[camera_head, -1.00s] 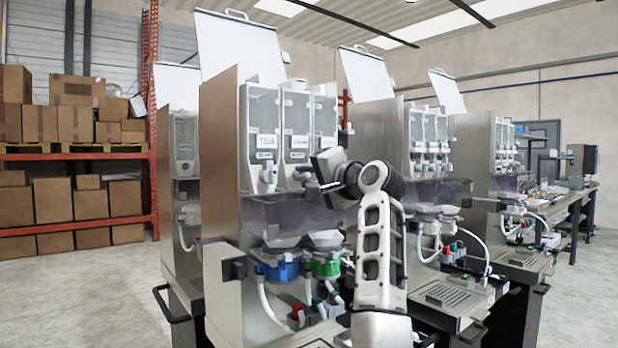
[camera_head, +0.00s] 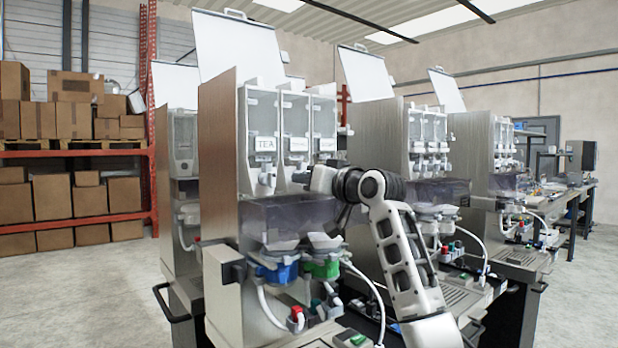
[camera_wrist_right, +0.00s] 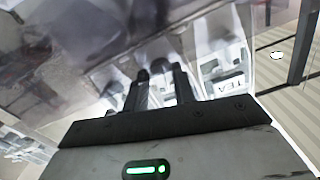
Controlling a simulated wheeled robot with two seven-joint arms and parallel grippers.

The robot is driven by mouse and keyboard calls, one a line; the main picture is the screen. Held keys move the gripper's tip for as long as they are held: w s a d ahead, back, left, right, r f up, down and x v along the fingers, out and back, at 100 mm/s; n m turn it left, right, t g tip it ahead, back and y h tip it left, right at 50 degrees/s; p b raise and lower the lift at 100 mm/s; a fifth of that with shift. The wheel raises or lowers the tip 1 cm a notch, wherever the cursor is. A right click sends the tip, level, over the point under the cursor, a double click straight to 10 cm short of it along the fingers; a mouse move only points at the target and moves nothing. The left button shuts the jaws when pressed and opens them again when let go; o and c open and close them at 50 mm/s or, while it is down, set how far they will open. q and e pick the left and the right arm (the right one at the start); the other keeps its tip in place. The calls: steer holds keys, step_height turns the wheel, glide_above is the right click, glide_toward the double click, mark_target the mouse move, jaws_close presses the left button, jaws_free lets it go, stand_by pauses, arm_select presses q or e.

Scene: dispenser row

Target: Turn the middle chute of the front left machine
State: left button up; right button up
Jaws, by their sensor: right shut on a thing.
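The front left machine (camera_head: 222,150) has a row of three clear canisters, the left one labelled TEA (camera_head: 265,144). A pale chute sits below each canister. The middle chute (camera_head: 298,178) is partly covered by my right gripper (camera_head: 308,180), which reaches in from the right at chute height. In the right wrist view the two dark fingers (camera_wrist_right: 157,85) are closed around a pale part, which I take to be the middle chute. The TEA label shows to their right there. The chute's exact angle is hard to read. My left gripper is not in view.
Below the chutes are a smoky clear guard (camera_head: 280,218) and funnels with blue (camera_head: 280,272) and green (camera_head: 322,268) collars. A second machine (camera_head: 378,135) stands close on the right. Shelves with cardboard boxes (camera_head: 70,120) are at the far left.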

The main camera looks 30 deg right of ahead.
steer(key=shift+n+p, duration=0.3)
steer(key=shift+n, duration=0.9)
steer(key=o, duration=0.6)
steer(key=shift+o, duration=0.2)
steer(key=shift+s, duration=0.1)
